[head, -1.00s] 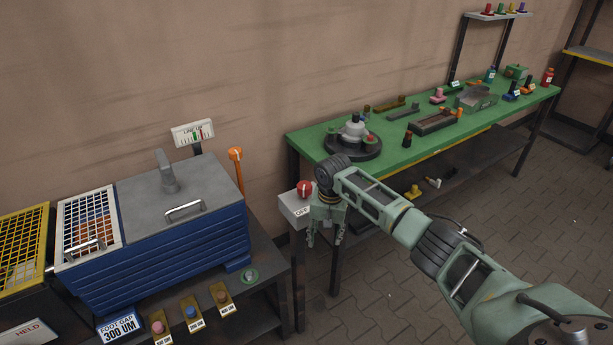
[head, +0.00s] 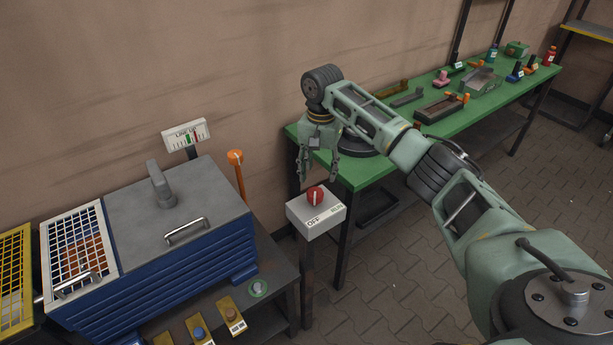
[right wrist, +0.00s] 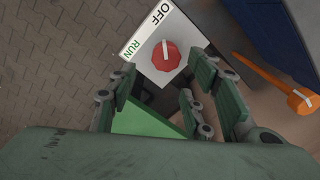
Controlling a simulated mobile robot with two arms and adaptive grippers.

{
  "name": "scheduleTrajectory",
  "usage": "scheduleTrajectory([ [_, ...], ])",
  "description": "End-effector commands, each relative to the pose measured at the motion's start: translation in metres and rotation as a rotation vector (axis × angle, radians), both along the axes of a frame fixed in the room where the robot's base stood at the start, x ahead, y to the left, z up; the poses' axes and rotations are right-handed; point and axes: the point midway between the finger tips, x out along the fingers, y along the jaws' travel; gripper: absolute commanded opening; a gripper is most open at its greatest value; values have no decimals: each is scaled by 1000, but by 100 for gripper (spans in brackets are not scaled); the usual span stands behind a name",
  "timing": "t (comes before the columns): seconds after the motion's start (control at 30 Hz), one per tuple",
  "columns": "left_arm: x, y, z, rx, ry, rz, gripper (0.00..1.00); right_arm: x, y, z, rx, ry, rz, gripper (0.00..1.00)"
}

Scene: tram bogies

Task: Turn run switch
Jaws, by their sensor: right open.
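The run switch is a red knob (head: 315,196) with a white pointer, on a white box (head: 319,217) on a post. The box carries the labels OFF and RUN. In the right wrist view the knob (right wrist: 166,57) shows unobstructed, its pointer aimed towards the OFF side. My right gripper (head: 319,174) is open and empty, fingers pointing down, above and slightly behind the knob in the picture. Its fingers (right wrist: 165,88) also show in the right wrist view, apart from the knob. My left gripper is out of view.
A blue tank (head: 160,270) with a grey lid stands left of the switch, beside an orange lever (head: 236,158). A green bench (head: 376,170) with several parts stands behind and to the right. The floor (head: 400,290) right of the post is clear.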

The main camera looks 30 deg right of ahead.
Motion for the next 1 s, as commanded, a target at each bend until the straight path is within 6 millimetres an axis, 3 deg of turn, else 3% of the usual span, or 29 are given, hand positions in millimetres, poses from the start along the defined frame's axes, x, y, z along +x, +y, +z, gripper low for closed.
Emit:
scheduleTrajectory([
  [0.17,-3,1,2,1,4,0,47,-1,0,-7,0,4,0,46],
  [0.57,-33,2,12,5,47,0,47,-1,0,-65,0,3,1,46],
  [0.73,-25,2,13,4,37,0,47,0,0,-77,0,0,1,46],
  [1.0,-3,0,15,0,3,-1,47,0,0,-79,-1,-1,1,45],
])
